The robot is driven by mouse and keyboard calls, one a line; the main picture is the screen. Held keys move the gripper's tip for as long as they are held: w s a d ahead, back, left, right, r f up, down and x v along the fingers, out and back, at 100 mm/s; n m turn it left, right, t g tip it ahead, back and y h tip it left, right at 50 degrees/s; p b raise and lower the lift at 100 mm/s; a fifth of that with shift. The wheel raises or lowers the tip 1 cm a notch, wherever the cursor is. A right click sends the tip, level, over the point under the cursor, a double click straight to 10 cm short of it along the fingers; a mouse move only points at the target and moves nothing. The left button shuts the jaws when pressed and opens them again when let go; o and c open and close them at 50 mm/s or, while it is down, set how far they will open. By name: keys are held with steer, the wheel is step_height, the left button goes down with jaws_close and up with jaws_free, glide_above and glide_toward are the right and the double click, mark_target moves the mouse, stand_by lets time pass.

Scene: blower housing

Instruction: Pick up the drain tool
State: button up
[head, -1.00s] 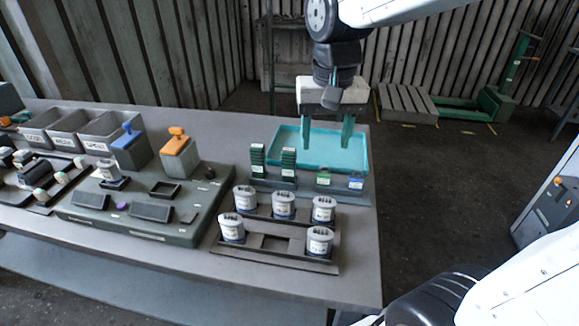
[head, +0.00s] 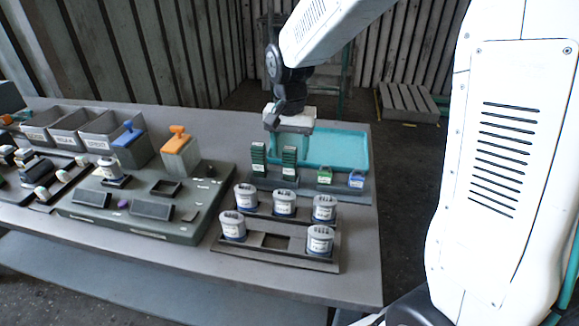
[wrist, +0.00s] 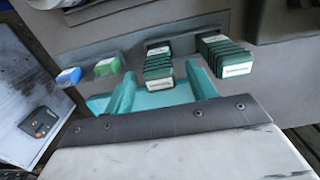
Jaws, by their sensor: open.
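Nothing in view is marked as the drain tool. I cannot tell which, if either, is the drain tool. My gripper (head: 290,145) is right of both, above the teal tray (head: 345,150) and behind the dark green card stacks (head: 289,165). Its teal fingers are open and empty in the wrist view (wrist: 160,85), with one dark green stack (wrist: 158,66) showing just beyond the gap. Neither handle shows in the wrist view.
A rack with several white canisters (head: 284,204) stands at the front right, with one empty slot. Grey bins (head: 104,128) line the back left. A grey-green fixture board (head: 140,230) fills the middle. Small green (head: 324,177) and blue (head: 356,180) labelled pieces sit by the tray.

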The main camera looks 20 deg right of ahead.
step_height(320, 180, down, 2)
steer(key=shift+f, duration=0.1)
steer(key=c, duration=0.9)
